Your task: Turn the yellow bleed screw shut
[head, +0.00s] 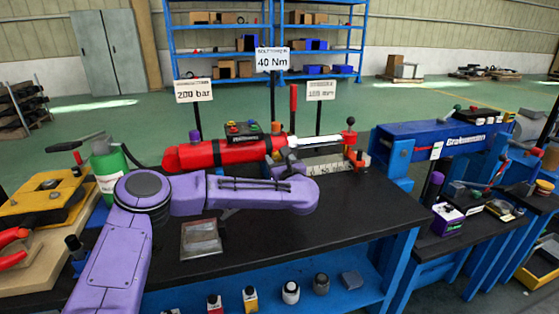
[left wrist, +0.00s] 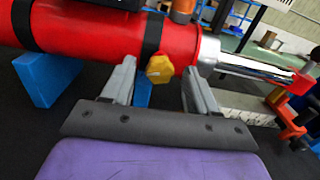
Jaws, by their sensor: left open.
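The yellow bleed screw (left wrist: 160,69) shows in the left wrist view as a faceted knob on the near side of the red cylinder (left wrist: 95,27), close to its rod end. My left gripper (left wrist: 161,78) is open, with one finger on each side of the screw in the picture. I cannot tell whether either finger touches it. In the head view the red cylinder (head: 232,152) lies on the dark bench, and my left gripper (head: 287,160) is at its rod end. The screw cannot be made out there. My right gripper is not in view.
A chrome rod (left wrist: 250,70) leads from the cylinder to a red end piece. Blue supports (left wrist: 48,78) stand under the cylinder. Signs (head: 273,59) rise behind the bench. A flat packet (head: 201,238) lies in front; the bench top (head: 350,220) to its right is clear.

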